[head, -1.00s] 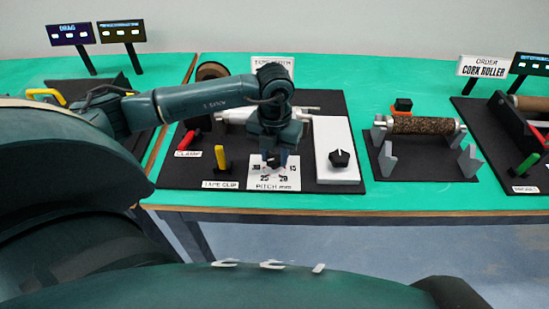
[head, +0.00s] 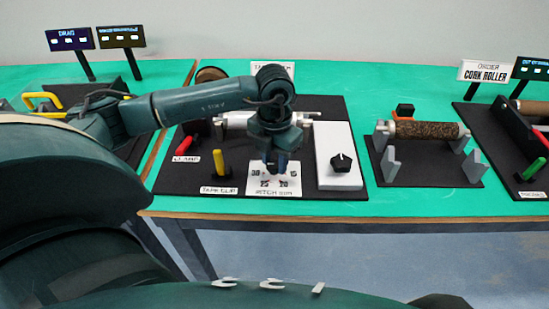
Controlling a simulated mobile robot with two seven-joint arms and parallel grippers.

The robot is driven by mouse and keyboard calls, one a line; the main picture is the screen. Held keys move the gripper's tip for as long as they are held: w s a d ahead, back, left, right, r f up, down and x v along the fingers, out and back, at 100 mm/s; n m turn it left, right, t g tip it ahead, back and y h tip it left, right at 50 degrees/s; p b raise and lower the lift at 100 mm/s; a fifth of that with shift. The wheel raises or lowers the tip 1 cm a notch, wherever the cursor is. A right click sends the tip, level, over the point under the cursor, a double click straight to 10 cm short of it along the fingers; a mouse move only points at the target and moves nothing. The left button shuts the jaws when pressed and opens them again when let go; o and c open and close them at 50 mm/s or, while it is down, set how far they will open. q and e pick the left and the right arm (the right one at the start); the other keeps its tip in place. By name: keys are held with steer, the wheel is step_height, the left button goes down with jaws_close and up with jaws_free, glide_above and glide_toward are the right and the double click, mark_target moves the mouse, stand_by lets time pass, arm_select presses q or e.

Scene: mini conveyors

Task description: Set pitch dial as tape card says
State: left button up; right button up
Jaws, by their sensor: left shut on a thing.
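The pitch dial plate (head: 262,192) is a white panel at the front of the middle black board, marked 30, 15, 25 and 20. My left gripper (head: 276,168) points down over the plate's middle and is shut on the pitch dial. Its fingers hide the dial's knob and pointer, so I cannot read the setting. A white card (head: 286,66) stands behind the board. My arm covers most of it and its text cannot be read. My right gripper is not in view.
On the same board are a yellow tape clip lever (head: 219,163), a red clamp handle (head: 184,146) and a white box (head: 335,180) with a black knob (head: 342,162). A cork roller (head: 428,131) sits at the right. Green tabletop is clear between boards.

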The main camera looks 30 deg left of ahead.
mark_target(274, 164)
arm_select(q)
steer(key=o, duration=1)
steer(key=shift+c, duration=0.2)
step_height(274, 164, up, 13)
stand_by(0.3)
